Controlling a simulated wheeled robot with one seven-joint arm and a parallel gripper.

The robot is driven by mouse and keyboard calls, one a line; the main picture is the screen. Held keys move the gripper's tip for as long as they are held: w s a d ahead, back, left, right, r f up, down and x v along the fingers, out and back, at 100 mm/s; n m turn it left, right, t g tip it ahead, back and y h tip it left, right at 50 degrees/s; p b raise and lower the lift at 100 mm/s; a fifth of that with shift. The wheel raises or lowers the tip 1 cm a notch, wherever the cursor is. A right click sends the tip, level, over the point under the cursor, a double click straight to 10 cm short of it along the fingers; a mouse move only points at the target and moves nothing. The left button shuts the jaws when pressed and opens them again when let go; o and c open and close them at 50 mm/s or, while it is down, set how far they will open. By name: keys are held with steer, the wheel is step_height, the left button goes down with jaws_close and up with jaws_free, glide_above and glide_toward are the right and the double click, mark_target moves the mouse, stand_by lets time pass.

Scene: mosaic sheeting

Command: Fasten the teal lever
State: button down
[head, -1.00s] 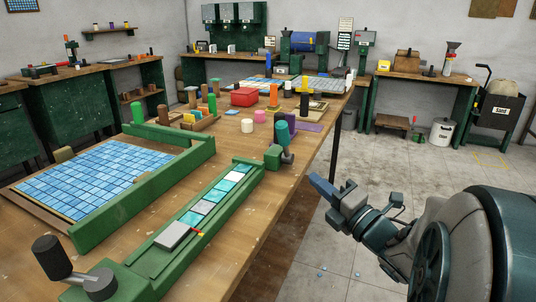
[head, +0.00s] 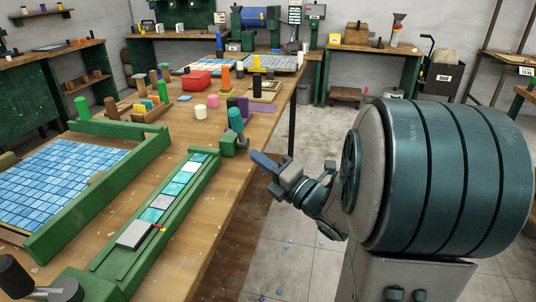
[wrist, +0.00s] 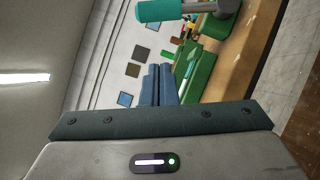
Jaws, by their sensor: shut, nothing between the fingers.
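The teal lever (head: 236,119) has a teal cylindrical grip standing roughly upright on a grey arm at the far end of a long green rail fixture (head: 205,180). Its teal grip (wrist: 160,10) also shows at the top of the wrist view, cut off by the frame edge. My gripper (head: 257,158) is off the table's right edge, to the right of and nearer than the lever, apart from it. Its two blue fingers (wrist: 158,72) are together and empty in the wrist view. Whether the lever is fastened I cannot tell.
A channel in the rail holds several teal, white and grey tiles (head: 172,189). A dark-knobbed grey lever (head: 52,291) sits at its near end. A blue tile sheet (head: 62,178) lies left. Pegs and a red box (head: 198,81) stand behind.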

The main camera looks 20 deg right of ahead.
mark_target(239, 129)
steer(key=x, duration=0.5)
steer(key=shift+w+a+r, duration=0.1)
steer(key=shift+w+a, duration=0.05)
steer(key=shift+w, duration=0.1)
steer(key=w, duration=0.1)
steer(key=w+r+p, duration=0.1)
steer(key=w+d, duration=0.1)
steer(key=w, duration=0.1)
steer(key=shift+r, duration=0.35)
steer(key=shift+a+r, duration=0.1)
